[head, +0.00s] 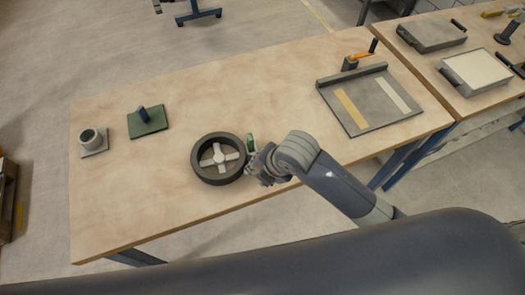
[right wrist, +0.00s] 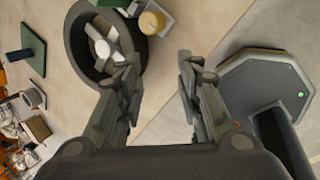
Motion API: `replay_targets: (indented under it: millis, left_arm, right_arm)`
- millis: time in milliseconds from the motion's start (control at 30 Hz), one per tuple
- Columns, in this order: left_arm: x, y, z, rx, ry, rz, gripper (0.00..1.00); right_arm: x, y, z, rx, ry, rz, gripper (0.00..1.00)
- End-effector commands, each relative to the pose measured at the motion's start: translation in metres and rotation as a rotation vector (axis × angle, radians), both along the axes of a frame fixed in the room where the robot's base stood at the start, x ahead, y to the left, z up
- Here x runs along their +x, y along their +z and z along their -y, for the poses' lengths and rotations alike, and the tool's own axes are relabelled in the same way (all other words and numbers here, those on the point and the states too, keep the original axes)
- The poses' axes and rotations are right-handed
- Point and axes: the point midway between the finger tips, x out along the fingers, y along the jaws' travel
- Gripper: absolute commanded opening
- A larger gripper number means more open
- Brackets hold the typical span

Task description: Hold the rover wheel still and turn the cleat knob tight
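The rover wheel (head: 197,168) lies flat on the wooden table, with a dark rim and pale cross-shaped spokes. It shows at the upper left of the right wrist view (right wrist: 78,50). A small tan round knob (right wrist: 152,22) sits beside the wheel's rim; a green piece (head: 250,141) shows there in the head view. My right gripper (head: 257,166) is just right of the wheel in the head view. In the right wrist view its fingers (right wrist: 158,85) are spread with nothing between them. The knob lies beyond the fingertips. My left gripper is not in view.
A green block with a dark peg (head: 150,122) and a grey ring on a plate (head: 92,142) stand at the table's left. The table's (head: 150,210) front left is clear.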

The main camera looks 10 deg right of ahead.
Motion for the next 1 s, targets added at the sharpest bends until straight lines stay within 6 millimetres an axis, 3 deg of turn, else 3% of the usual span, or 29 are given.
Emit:
replay_targets:
  millis: [100, 300, 467, 667, 833, 1000]
  left_arm:
    - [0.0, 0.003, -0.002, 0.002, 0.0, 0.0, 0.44]
    - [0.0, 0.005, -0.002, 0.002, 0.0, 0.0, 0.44]
    - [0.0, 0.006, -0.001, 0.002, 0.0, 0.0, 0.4]
    - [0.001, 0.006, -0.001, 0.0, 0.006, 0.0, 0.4]
    - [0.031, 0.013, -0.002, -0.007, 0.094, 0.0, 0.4]
    - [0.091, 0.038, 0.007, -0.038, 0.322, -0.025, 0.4]
  right_arm:
    - [0.015, 0.013, -0.001, -0.157, 0.337, 0.081, 0.33]
    - [0.029, 0.024, 0.005, -0.371, 0.78, 0.153, 0.33]
    - [0.033, 0.027, 0.01, -0.457, 0.955, 0.17, 0.33]
    - [0.034, 0.027, 0.012, -0.473, 0.992, 0.172, 0.33]
    - [0.034, 0.027, 0.011, -0.471, 0.989, 0.173, 0.33]
    - [0.034, 0.027, 0.011, -0.471, 0.988, 0.173, 0.33]
